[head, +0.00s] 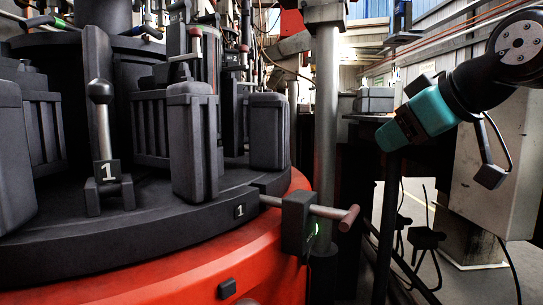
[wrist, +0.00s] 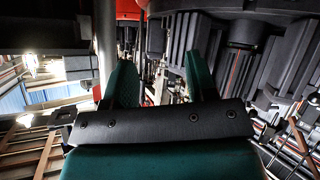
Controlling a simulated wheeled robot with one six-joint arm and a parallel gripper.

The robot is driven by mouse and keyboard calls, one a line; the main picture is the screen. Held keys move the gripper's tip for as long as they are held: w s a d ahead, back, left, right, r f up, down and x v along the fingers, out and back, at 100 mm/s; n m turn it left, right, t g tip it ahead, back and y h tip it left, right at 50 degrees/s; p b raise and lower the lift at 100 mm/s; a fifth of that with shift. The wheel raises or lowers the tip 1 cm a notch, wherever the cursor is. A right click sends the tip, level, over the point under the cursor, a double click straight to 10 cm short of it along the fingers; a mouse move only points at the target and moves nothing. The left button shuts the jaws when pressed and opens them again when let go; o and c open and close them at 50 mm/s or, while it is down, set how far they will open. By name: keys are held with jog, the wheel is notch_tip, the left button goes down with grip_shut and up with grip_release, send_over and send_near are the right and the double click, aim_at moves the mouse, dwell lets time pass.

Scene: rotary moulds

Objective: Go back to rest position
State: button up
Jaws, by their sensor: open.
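My gripper (wrist: 160,78) shows in the wrist view as two dark green fingers standing apart, with nothing between them. A black plate with screws crosses in front of a green housing below the fingers. In the head view, my gripper's teal body (head: 418,118) hangs in the air at the right, pointing left and slightly down. It is apart from the rotary mould machine, with a visible gap. Its fingers cannot be made out clearly in the head view.
The red rotary base (head: 190,270) bears several dark mould blocks (head: 193,140) and a black lever marked 1 (head: 103,125). A side handle (head: 330,211) juts right. A grey post (head: 326,120) stands between machine and gripper. A grey cabinet (head: 500,150) stands behind my arm.

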jog(key=s+a+f+g+p, duration=0.2)
jog(key=s+f+g, duration=0.4)
jog(key=s+f, duration=0.35)
jog(key=s+a+f+g+p, duration=0.25)
jog(key=s+f+g, duration=0.25)
jog(key=s+f, duration=0.5)
notch_tip(320, 180, up, 39)
jog(key=s+p, duration=0.1)
jog(key=p, duration=3.6)
jog(key=shift+m, duration=0.4)
jog(key=shift+s+f, duration=0.1)
